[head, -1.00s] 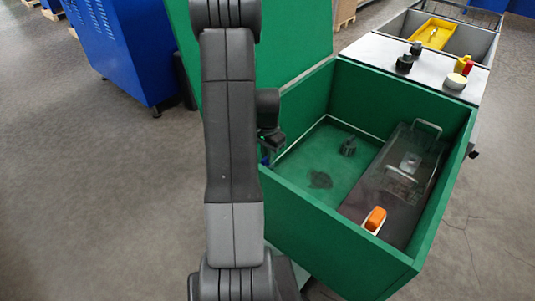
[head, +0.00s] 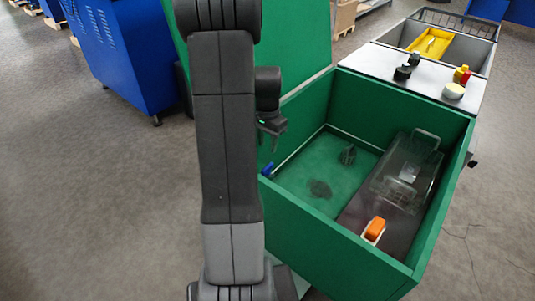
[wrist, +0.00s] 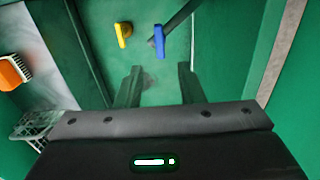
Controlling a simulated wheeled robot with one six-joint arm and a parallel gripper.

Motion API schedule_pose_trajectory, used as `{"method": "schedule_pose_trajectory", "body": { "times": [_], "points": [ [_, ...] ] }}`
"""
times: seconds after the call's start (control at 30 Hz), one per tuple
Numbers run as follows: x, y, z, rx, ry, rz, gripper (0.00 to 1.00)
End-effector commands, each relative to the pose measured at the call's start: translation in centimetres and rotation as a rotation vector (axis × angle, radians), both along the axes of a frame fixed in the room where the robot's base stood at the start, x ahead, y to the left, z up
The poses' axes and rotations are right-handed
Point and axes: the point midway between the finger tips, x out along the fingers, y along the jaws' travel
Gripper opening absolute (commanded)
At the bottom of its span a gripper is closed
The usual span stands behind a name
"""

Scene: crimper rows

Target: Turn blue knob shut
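The blue knob (wrist: 159,40) is a narrow upright handle in the upper middle of the wrist view, on the green surface beside a dark bar. In the head view a small blue part (head: 267,169) shows at the left rim of the green box, likely the same knob. My gripper (wrist: 159,84) is open in the wrist view, with two dark fingers apart and nothing between them. The knob lies beyond the fingertips, apart from them. In the head view my gripper (head: 271,133) hangs above the box's left rim.
A yellow knob (wrist: 122,33) sits just left of the blue one. The green box (head: 350,247) holds an orange brush (head: 375,229), a wire basket (head: 408,175) and a small dark part (head: 348,155). A grey counter (head: 425,85) with knobs stands behind.

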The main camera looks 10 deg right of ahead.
Motion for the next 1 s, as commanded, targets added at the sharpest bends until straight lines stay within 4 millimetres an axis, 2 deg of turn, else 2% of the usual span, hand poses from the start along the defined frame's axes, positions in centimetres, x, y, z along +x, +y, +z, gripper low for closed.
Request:
{"method": "schedule_pose_trajectory", "body": {
  "times": [0.1,0.23,0.6,0.77,0.87,1.0],
  "points": [
    [0.0,0.0,2.1,0.000,-0.003,0.000,0.35],
    [0.0,0.0,3.4,0.000,-0.001,0.000,0.35],
    [0.0,0.0,3.8,0.000,0.000,0.000,0.35],
    [0.0,0.0,3.3,0.001,0.002,0.000,0.35],
    [-0.1,0.0,2.2,0.001,0.004,0.000,0.35],
    [-0.1,0.0,-0.3,0.001,0.006,0.000,0.35]
  ]
}}
